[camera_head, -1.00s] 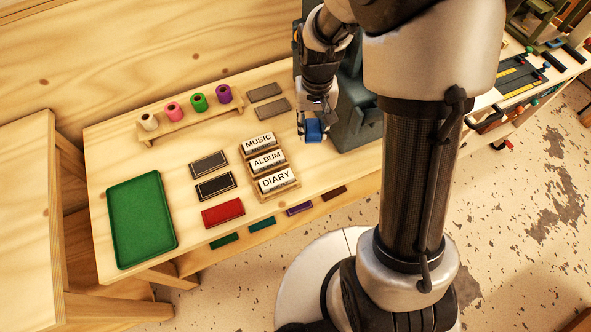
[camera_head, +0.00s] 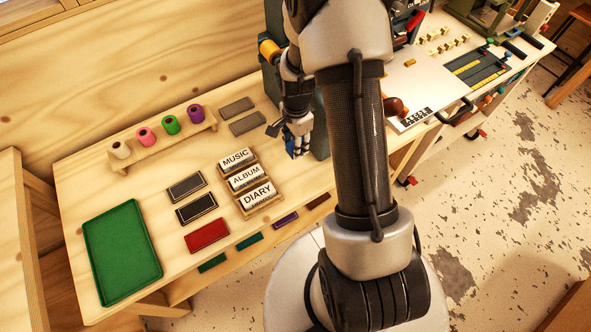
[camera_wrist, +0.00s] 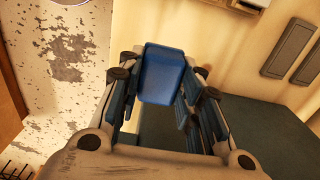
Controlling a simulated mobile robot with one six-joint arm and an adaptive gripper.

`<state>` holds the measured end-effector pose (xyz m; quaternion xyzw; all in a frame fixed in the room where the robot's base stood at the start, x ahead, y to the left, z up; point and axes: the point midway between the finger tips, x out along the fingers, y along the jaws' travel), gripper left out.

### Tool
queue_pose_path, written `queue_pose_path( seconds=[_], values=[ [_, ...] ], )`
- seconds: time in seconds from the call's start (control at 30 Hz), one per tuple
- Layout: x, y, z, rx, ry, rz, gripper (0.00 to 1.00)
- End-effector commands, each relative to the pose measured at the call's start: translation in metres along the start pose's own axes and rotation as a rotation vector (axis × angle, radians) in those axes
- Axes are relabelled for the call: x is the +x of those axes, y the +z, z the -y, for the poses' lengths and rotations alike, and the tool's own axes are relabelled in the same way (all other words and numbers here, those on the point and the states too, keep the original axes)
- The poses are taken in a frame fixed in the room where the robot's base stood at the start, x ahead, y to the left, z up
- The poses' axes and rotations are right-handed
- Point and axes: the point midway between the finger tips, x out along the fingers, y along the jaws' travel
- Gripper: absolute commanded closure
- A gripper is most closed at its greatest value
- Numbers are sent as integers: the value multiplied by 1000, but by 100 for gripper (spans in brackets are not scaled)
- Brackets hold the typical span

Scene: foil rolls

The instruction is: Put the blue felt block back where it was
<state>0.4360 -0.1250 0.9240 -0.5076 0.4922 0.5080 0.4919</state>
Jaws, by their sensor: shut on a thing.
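The blue felt block (camera_wrist: 163,75) is between the fingers of my gripper (camera_wrist: 160,95) in the wrist view, and the fingers are shut on it. In the head view my gripper (camera_head: 296,150) hangs over the table's front part, just left of a dark green-grey machine body (camera_head: 320,130). Only a small blue part of the block (camera_head: 289,146) shows there, with the fingers covering the rest. The block appears held above the table top, but its exact height is hard to tell.
Label blocks reading MUSIC, ALBUM and DIARY (camera_head: 257,195) stand left of my gripper. Two grey pads (camera_head: 247,123) lie behind. A spool rack (camera_head: 165,145), dark plates (camera_head: 197,207), a red block (camera_head: 207,235) and a green tray (camera_head: 98,270) fill the left. A white board (camera_head: 425,85) lies right.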

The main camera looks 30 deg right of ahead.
Motion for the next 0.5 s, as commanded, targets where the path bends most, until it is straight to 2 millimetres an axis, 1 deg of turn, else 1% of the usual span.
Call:
queue_pose_path(
  seconds=[0.03,0.1,0.23,0.33,0.4,0.5],
  values=[
    [19,0,-1,-1,5,2,90],
    [38,1,-1,-1,5,2,90],
    [70,0,-1,-2,3,1,90],
    [87,0,0,-2,1,1,90],
    [93,0,0,-2,0,0,90],
    [98,0,0,-3,0,0,90]
  ],
)
